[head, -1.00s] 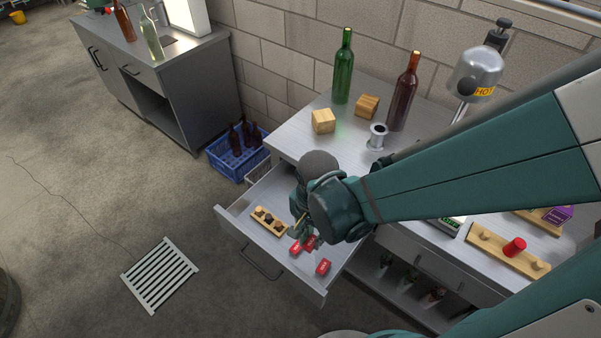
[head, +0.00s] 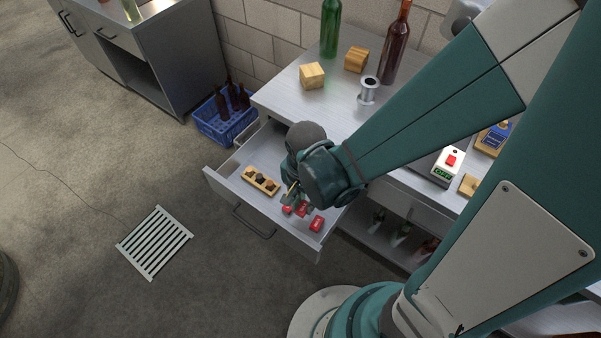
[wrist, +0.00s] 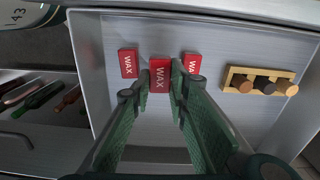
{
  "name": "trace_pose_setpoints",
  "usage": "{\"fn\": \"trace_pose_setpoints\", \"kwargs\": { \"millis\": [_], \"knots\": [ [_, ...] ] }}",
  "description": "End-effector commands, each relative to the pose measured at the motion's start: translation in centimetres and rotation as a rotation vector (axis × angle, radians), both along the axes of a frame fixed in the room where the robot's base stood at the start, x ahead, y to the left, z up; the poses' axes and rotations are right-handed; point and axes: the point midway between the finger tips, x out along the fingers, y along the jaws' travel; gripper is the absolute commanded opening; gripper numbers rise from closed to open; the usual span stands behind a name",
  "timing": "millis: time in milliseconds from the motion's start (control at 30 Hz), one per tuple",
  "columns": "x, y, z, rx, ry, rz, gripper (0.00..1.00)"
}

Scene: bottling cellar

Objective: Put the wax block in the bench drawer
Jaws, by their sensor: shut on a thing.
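The bench drawer (head: 222,191) is pulled open, and it fills most of the wrist view (wrist: 200,30). My gripper (wrist: 160,88) is inside the drawer's outline, pointing down. It is shut on a red wax block (wrist: 160,75), whose "WAX" label faces the camera. The held block also shows in the head view (head: 302,208), partly behind the fingers. Two more red wax blocks lie on the drawer floor, one on the left (wrist: 128,63) and one on the right (wrist: 192,62) in the wrist view. I cannot tell whether the held block touches the floor.
A wooden rack with dark and light pegs (head: 261,181) lies in the drawer. On the bench stand a green bottle (head: 330,28), a brown bottle (head: 395,45), wooden blocks (head: 312,75), a metal spool (head: 368,92) and a scale (head: 444,172). A blue crate (head: 226,122) stands on the floor.

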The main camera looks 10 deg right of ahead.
Motion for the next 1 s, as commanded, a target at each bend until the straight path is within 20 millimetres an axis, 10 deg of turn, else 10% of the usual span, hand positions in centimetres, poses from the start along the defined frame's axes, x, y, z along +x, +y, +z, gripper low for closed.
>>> {"fn": "trace_pose_setpoints", "kwargs": {
  "millis": [1000],
  "knots": [
    [0.0, 0.0, -4.1, 0.000, 0.000, 0.000, 0.09]
  ]
}}
